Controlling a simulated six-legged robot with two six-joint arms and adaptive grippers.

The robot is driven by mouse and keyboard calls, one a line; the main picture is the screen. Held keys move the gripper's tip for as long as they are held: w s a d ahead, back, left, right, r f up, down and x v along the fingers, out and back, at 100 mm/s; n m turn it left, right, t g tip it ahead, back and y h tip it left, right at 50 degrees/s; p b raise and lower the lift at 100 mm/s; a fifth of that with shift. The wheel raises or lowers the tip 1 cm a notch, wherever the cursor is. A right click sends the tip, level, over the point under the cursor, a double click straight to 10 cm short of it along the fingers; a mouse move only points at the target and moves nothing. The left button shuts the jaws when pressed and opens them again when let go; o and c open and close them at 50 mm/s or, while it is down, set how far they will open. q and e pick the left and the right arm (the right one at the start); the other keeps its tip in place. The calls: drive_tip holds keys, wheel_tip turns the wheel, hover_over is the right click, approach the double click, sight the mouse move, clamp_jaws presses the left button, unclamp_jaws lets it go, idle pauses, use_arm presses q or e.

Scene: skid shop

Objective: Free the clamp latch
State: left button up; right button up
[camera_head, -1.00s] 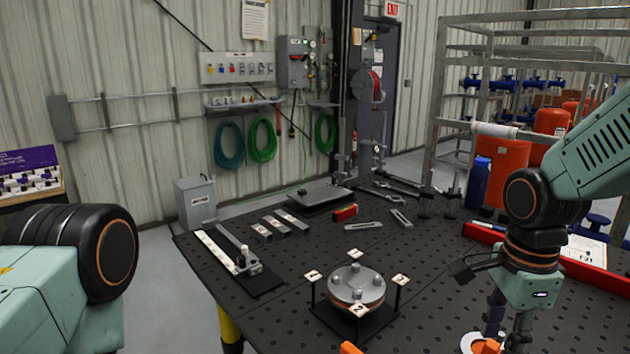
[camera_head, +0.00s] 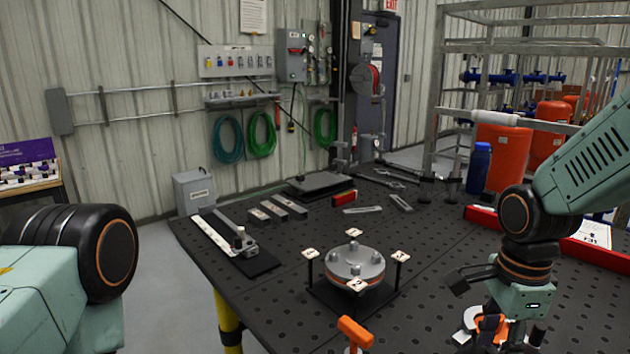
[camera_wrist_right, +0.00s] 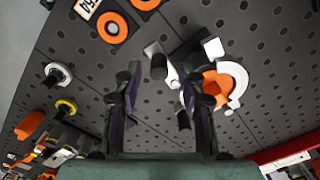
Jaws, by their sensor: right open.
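My right gripper (camera_head: 500,340) points down over the table at the lower right.
An orange-handled tool (camera_head: 355,332) stands at the front edge. A round bolted flange (camera_head: 355,265) with numbered tags sits mid-table. A slide fixture (camera_head: 238,245) and grey bars (camera_head: 278,208) lie behind left. A red tray (camera_head: 485,217) is at right. Bare perforated tabletop (camera_head: 430,250) lies between.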

drive_tip(key=shift+a+r, duration=0.15)
drive_tip(key=shift+a, duration=0.1)
drive_tip(key=shift+s, duration=0.15)
drive_tip(key=shift+d+p, duration=0.1)
drive_tip(key=shift+p, duration=0.3)
drive_tip(key=shift+a, duration=0.2)
drive_tip(key=shift+c, duration=1.1)
drive_tip(key=shift+d, duration=0.1)
drive_tip(key=c, duration=0.5)
